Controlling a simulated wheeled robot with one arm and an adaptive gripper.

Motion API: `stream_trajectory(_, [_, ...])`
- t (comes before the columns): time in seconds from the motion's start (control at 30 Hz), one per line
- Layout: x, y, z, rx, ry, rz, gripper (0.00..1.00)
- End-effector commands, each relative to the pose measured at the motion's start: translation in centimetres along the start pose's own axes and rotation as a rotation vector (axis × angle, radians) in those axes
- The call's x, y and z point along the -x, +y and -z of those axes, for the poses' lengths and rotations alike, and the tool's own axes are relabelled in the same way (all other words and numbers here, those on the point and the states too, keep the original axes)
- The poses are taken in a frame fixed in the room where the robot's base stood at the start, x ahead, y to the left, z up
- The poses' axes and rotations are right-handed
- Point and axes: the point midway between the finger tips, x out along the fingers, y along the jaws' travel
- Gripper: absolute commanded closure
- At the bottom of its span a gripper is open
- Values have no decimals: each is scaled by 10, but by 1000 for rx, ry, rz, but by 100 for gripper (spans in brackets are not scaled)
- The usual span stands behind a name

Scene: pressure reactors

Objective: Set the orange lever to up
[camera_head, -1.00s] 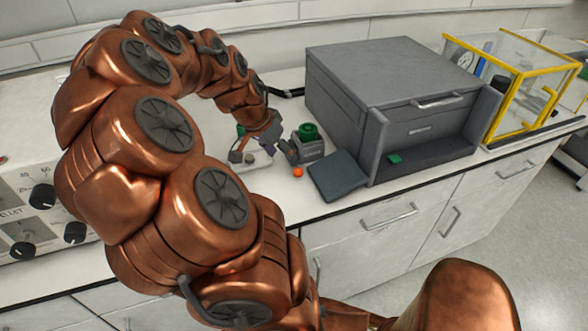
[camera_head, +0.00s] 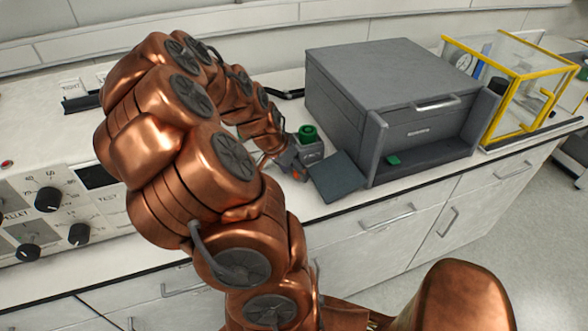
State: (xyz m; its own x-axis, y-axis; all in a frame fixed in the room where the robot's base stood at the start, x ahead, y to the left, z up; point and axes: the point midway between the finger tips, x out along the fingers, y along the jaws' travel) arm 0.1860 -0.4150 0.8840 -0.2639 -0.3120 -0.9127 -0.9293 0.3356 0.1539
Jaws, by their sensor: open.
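A small grey device with a green round top (camera_head: 307,133) stands on the bench, left of the large grey box. I cannot clearly see the orange lever now; my wrist and gripper cover the device's front left side, where an orange ball end showed earlier. My gripper (camera_head: 292,165) is small and dark in the picture, at the end of my copper arm, close against the device's left front. It is open. Whether its fingers touch the lever or stand around it cannot be told.
A dark flat panel (camera_head: 337,178) leans right beside the device. The large grey box (camera_head: 395,80) stands behind it, with a yellow-framed clear case (camera_head: 520,88) farther right. A control panel with black knobs (camera_head: 48,199) is at left. The bench's front edge is near.

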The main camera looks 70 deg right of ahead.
Motion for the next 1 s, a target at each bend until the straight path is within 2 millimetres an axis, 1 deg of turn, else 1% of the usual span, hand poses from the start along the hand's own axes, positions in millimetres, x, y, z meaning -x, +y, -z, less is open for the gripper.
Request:
stream_trajectory(0.17, [0, 0, 0, 0, 0, 0, 35])
stream_trajectory(0.7, [0, 1, 0, -1, 0, -2, 92])
stream_trajectory(0.8, [0, 1, 0, -1, 0, -2, 100])
stream_trajectory(1.0, [0, 1, 0, -2, 0, -2, 100])
